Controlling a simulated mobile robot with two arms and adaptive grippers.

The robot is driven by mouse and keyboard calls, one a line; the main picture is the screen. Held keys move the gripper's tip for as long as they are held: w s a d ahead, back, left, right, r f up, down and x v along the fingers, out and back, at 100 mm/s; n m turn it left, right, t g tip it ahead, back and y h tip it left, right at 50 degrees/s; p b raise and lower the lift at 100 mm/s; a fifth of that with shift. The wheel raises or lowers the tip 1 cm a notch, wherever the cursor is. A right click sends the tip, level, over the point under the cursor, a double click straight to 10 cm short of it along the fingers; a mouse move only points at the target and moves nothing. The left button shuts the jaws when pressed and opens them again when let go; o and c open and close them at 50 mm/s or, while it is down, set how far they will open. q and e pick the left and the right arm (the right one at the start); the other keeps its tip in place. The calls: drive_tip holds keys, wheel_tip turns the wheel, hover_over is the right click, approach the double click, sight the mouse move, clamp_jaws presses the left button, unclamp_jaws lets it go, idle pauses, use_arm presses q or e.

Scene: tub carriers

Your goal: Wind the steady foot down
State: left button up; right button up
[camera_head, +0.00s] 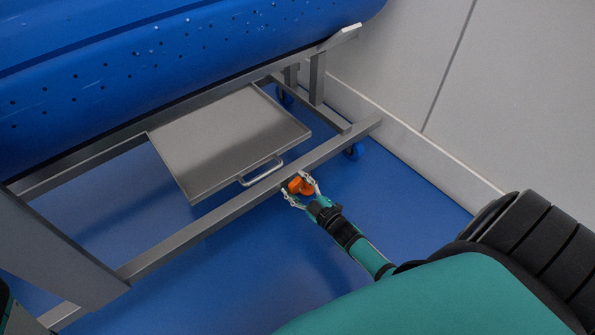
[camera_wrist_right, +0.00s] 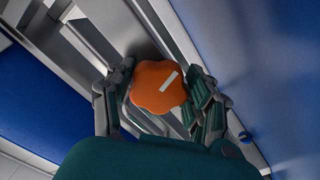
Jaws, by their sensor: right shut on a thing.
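The orange lobed knob (camera_head: 300,186) sits at the near lower rail (camera_head: 220,218) of the tub carrier, just right of the tray handle. It also shows in the right wrist view (camera_wrist_right: 155,84), with a pale bar mark on its face. My right gripper (camera_head: 299,190) is shut on the knob, with fingers on both sides of it; they also show in the right wrist view (camera_wrist_right: 160,98). The steady foot under the knob is hidden by the knob, rail and fingers. My left gripper is not in view.
The blue tub (camera_head: 150,70) lies above on the grey carrier frame. A grey tray (camera_head: 225,140) with a handle (camera_head: 262,171) is at the frame's low level. A blue castor (camera_head: 353,151) stands near the wall (camera_head: 480,90). Blue floor (camera_head: 410,190) is clear at the right.

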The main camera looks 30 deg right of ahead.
idle(0.3)
drive_tip(key=o, duration=1.2)
drive_tip(key=s, duration=0.8)
drive_tip(key=s+d, duration=0.1)
drive_tip(key=s, duration=0.3)
